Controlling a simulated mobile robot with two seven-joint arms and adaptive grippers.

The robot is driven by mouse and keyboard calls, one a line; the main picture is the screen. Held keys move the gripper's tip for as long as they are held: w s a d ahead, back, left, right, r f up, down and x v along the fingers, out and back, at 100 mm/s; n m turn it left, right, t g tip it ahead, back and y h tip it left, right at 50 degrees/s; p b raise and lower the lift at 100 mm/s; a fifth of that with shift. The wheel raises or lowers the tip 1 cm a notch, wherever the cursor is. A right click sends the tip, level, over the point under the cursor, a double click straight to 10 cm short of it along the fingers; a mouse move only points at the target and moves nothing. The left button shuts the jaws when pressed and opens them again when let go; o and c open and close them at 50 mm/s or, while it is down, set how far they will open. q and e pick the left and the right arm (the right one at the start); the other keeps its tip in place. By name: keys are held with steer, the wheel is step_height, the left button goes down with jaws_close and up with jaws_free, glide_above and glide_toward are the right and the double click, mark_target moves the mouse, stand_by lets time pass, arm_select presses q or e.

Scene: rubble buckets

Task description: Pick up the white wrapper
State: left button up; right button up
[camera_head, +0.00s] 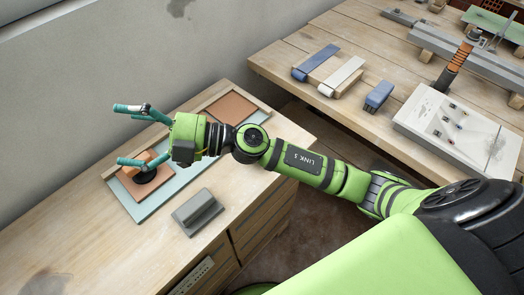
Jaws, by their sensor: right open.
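A white strip with a thick rounded end (341,76), the only thing here that looks like the white wrapper, lies on the wooden workbench at the upper right. My right gripper (121,135) is at the left, over the lower wooden cabinet top, far from the white strip. Its two teal fingers are spread wide with nothing between them. The lower finger hides part of an orange block with a dark round part (146,178) below it. My left gripper is not in view.
A similar blue strip (316,63) lies just left of the white one, and a blue block (378,96) to its right. A pale panel (460,130) is further right. A grey block (197,211) stands on the cabinet top (90,240). A gap separates cabinet and workbench.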

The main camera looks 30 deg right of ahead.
steer(key=s+d+f+n+g+h, duration=0.1)
steer(key=d+f+n+g+h, duration=0.2)
steer(key=f, duration=0.4)
steer(key=d+f+n+g+h, duration=0.1)
steer(key=f+n+g+h, duration=0.1)
steer(key=f+g+h, duration=0.3)
steer(key=w+d+f+m+h, duration=0.1)
steer(key=d+f+h, duration=0.1)
steer(key=d, duration=0.6)
steer(key=w+d+f+m+h, duration=0.1)
steer(key=d+f+h, duration=0.1)
steer(key=d+h, duration=0.3)
steer(key=w+d+f+m+g+h, duration=0.1)
steer(key=d+m+h, duration=0.1)
steer(key=d, duration=0.8)
steer(key=shift+w+d+f+h, duration=0.3)
steer(key=shift+w+f+h, duration=0.1)
steer(key=shift+h, duration=0.4)
steer(key=shift+f+p, duration=0.3)
steer(key=shift+f, duration=0.05)
steer(key=f, duration=0.1)
steer(key=f+p, duration=0.1)
steer(key=f, duration=0.1)
steer(key=a+f, duration=0.1)
steer(key=f, duration=0.1)
steer(key=shift+s+f+p, duration=0.2)
steer(key=shift+p, duration=0.15)
steer(key=shift+f, duration=0.3)
steer(key=c, duration=1.1)
